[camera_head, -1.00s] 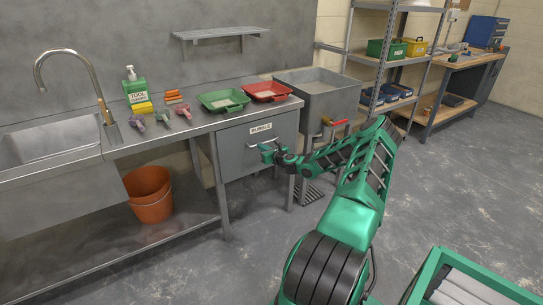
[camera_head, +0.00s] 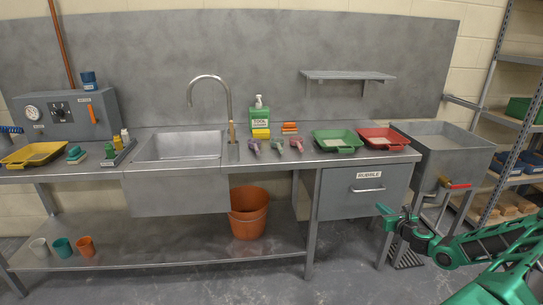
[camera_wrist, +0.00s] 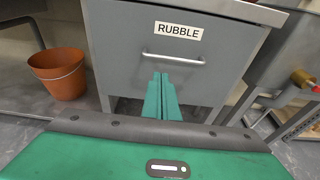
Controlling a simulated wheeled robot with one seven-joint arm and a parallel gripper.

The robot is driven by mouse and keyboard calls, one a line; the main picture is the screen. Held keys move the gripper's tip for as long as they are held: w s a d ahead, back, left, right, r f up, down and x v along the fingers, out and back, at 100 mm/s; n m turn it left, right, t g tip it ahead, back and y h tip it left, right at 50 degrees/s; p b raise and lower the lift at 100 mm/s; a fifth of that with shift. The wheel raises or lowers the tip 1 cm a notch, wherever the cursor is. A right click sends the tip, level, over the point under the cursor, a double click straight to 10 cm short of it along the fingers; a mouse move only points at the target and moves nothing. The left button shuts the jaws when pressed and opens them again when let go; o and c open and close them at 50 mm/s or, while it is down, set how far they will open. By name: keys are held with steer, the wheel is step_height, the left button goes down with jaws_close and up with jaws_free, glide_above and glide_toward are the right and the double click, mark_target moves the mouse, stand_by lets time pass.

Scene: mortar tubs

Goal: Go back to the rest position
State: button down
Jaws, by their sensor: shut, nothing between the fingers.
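My gripper (camera_wrist: 162,97) shows in the wrist view with its two green fingers together and nothing between them. It points at the grey drawer (camera_wrist: 120,50) labelled RUBBLE, and its tips appear just below the drawer's bar handle (camera_wrist: 172,59). I cannot tell whether the tips touch the drawer front. In the head view my gripper (camera_head: 384,211) is at the right, in front of and below the right part of the RUBBLE drawer (camera_head: 340,197). The drawer looks closed.
The steel bench holds a sink (camera_head: 180,147), a green tray (camera_head: 338,140) and a red tray (camera_head: 383,138). An orange bucket (camera_head: 248,212) stands on the lower shelf. A grey basin (camera_head: 440,148) and metal shelving (camera_head: 502,105) are at the right. Open floor (camera_head: 200,285) lies in front.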

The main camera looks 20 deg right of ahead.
steer(key=shift+a, duration=0.1)
steer(key=s+a+r+n+g+y, duration=0.1)
steer(key=s+a+n+g+y, duration=0.2)
steer(key=a+n, duration=0.65)
steer(key=a+r+n+g+y, duration=0.1)
steer(key=a+n+g+y, duration=0.25)
steer(key=a+n, duration=0.55)
steer(key=s+a+r+n+g+h, duration=0.1)
steer(key=s+a+r+n+g, duration=0.2)
steer(key=s+r, duration=0.4)
steer(key=s+a+r+n+g, duration=0.2)
steer(key=s+a+r+n, duration=0.4)
steer(key=s, duration=1)
steer(key=s+a+r+n+g+h, duration=0.1)
steer(key=s+a+r+n+g, duration=0.2)
steer(key=s+r, duration=0.6)
steer(key=s+a+n, duration=0.2)
steer(key=s+a, duration=0.1)
steer(key=shift+a+g+h, duration=0.2)
steer(key=shift+g+h, duration=0.15)
